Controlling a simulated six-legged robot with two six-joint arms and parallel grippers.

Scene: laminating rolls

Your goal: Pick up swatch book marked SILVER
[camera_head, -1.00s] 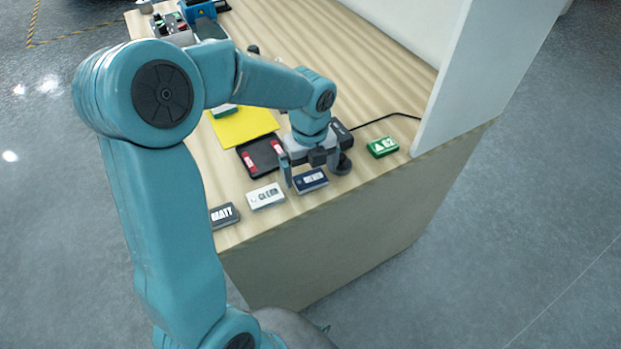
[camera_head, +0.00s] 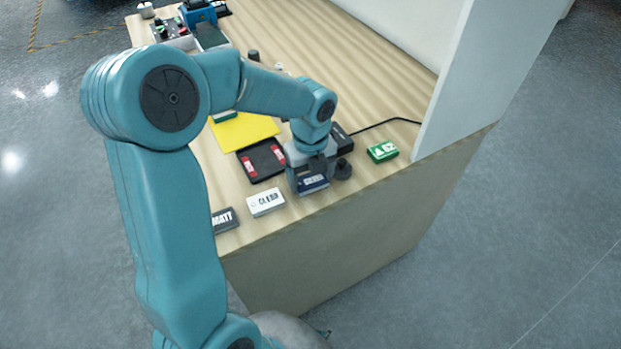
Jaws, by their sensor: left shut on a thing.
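The dark blue swatch book (camera_head: 313,184) lies near the front edge of the table; its pale lettering is too small to read surely, but it looks like SILVER. My left gripper (camera_head: 312,178) is over it from above and is shut on it, with the jaws at its two sides. I cannot tell whether the book is clear of the table top. The white book marked CLEAR (camera_head: 266,201) lies to its left, and the dark grey book marked MATT (camera_head: 224,219) lies farther left. My right gripper is out of view.
A black tray (camera_head: 262,173) with red-and-white pieces and a yellow sheet (camera_head: 243,131) lie behind the books. A green box (camera_head: 382,151) sits to the right, near a black cable and a white upright panel (camera_head: 485,75). Blue equipment (camera_head: 197,14) stands at the far left.

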